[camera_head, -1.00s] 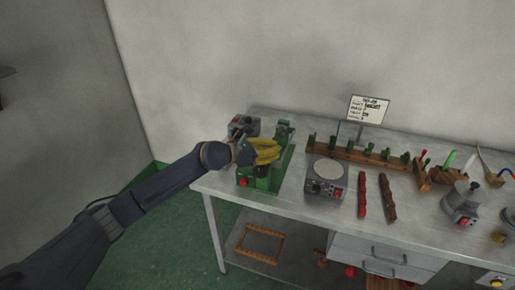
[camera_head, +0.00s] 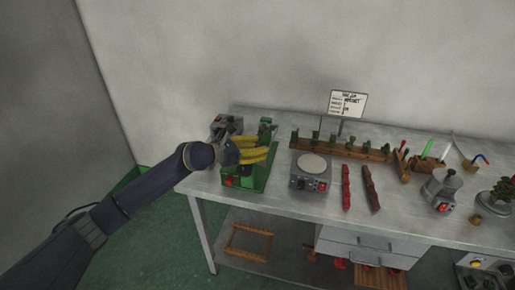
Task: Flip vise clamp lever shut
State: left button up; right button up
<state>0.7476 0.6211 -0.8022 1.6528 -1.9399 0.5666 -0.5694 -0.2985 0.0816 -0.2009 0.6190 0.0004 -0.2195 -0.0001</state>
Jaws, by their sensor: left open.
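The green vise (camera_head: 262,172) stands near the left end of the metal bench. My left gripper (camera_head: 255,152) reaches over it from the left, with yellow fingers spread apart across the vise. The gripper is open. The clamp lever cannot be made out behind the fingers and wrist. A green upright part of the vise (camera_head: 265,128) shows just beyond the fingers. Whether the fingers touch the vise cannot be told. My right gripper is not in view.
A grey box (camera_head: 226,124) stands behind my left wrist. A grey round-topped device (camera_head: 311,170) is right of the vise. A wooden rack (camera_head: 340,149) of green pieces runs behind it. Red (camera_head: 346,188) and brown (camera_head: 371,188) strips lie further right on the bench (camera_head: 410,216).

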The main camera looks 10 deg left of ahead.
pick_arm(q)
jog(key=v, duration=1.2)
jog(key=shift+d, duration=0.1)
